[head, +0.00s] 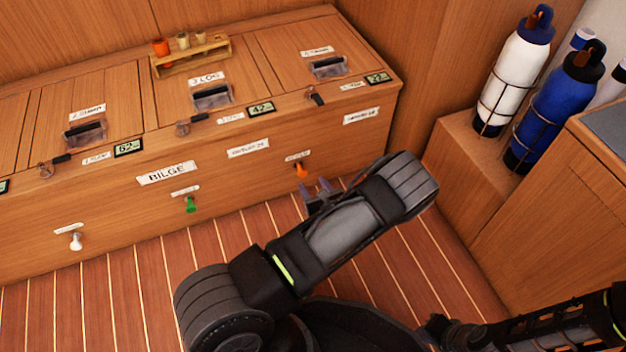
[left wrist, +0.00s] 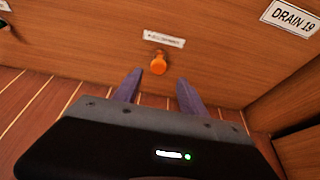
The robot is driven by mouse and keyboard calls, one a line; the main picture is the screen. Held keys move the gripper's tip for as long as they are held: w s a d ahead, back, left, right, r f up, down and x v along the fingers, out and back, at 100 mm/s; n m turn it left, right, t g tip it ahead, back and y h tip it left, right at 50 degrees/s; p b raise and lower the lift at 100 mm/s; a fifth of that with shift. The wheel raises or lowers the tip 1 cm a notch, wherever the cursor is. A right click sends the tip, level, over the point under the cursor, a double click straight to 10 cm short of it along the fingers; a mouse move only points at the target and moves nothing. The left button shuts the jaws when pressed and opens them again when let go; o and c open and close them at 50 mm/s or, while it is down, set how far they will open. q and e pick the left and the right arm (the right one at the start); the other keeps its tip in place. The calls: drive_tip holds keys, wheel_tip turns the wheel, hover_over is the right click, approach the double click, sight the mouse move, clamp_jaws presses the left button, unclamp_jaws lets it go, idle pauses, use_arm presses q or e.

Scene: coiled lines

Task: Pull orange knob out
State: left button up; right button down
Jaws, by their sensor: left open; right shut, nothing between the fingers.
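The orange knob (head: 300,170) sticks out of the front of the wooden locker, below a small white label. In the left wrist view the orange knob (left wrist: 158,65) shows just beyond my fingertips, between their lines. My left gripper (head: 315,187) is open and empty, its two purple-grey fingers pointing at the knob and apart from it. The open fingers also show in the left wrist view (left wrist: 158,77). My right gripper (head: 436,327) is shut and empty low in the head view, partly hidden and dark, far from the knob.
A green knob (head: 190,205) and a white knob (head: 75,241) are further left on the locker front (head: 240,180). Blue and white bottles (head: 550,105) stand in racks at right. A small wooden rack (head: 190,55) holds cups on top. Striped floor lies below.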

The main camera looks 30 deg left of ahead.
sight(303, 174)
use_arm(q)
drive_tip(key=b+x, duration=0.3)
drive_tip(key=x, duration=0.4)
drive_tip(key=shift+a+f+b, duration=0.1)
drive_tip(key=shift+f+b, duration=0.15)
drive_tip(key=shift+b, duration=0.1)
drive_tip(key=shift+w+a, duration=0.15)
drive_tip(key=shift+a, duration=0.1)
drive_tip(key=shift+c, duration=0.4)
clamp_jaws()
idle(0.6)
